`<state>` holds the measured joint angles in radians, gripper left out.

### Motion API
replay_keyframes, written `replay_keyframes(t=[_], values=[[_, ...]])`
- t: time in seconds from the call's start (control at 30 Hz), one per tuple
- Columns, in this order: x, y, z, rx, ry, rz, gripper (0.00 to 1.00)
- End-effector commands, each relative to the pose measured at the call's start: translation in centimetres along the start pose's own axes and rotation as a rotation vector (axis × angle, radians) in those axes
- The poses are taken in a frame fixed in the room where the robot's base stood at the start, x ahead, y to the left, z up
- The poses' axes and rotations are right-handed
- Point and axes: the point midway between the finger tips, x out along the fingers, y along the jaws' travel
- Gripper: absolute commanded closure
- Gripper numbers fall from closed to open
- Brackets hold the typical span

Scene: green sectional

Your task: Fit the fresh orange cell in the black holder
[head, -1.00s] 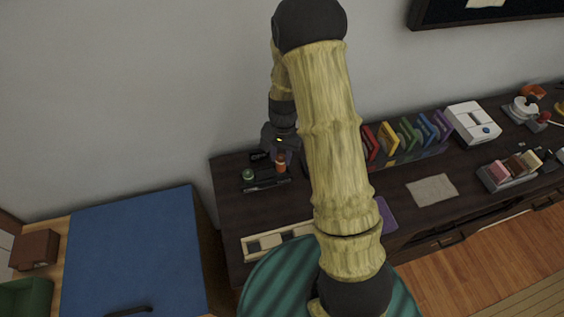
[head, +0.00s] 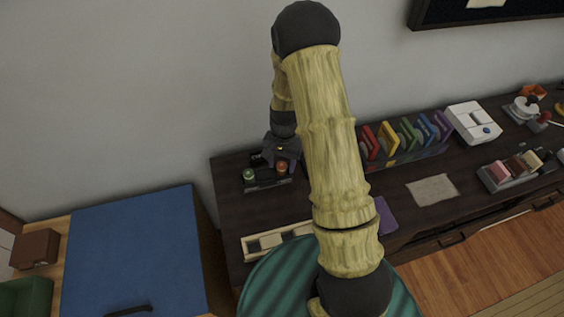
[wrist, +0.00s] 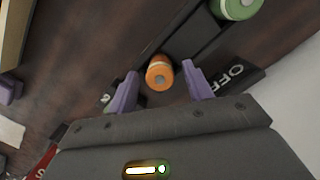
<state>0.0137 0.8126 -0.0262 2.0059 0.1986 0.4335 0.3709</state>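The black holder (head: 265,184) sits at the left end of the dark desk, against the wall; it also shows in the wrist view (wrist: 190,35). A green cell (head: 249,174) stands in it, cut off at the top of the wrist view (wrist: 238,8). The orange cell (head: 282,168) stands upright at the holder's right end, and in the wrist view (wrist: 160,73) it is at the holder's near end. My gripper (wrist: 160,70) is open, its purple fingers on either side of the orange cell with gaps showing. How deep the cell sits is hidden.
A black plate marked OFF (wrist: 230,82) lies by the holder. A pale tray with dark squares (head: 275,241) is at the desk's front edge. A rack of coloured cases (head: 405,145) stands to the right, beyond my arm. A blue-topped cabinet (head: 135,250) is at left.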

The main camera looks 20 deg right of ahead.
Motion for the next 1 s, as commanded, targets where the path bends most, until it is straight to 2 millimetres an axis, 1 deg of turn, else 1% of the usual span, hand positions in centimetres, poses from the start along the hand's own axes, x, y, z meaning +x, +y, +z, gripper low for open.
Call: replay_keyframes(t=[0.2, 0.37, 0.47, 0.8, 0.9, 1.0], values=[[-0.1, 0.0, 0.0, 0.000, 0.000, 0.000, 0.49], [-1.2, -0.1, 0.0, 0.000, 0.002, -0.001, 0.49], [-2.6, -0.1, 0.0, -0.001, 0.004, -0.002, 0.49], [-9.2, -0.1, 0.0, -0.001, 0.005, -0.003, 0.49], [-10.8, -0.1, 0.0, -0.001, 0.003, -0.001, 0.49], [-11.8, 0.0, 0.0, -0.001, 0.002, 0.000, 0.49]])
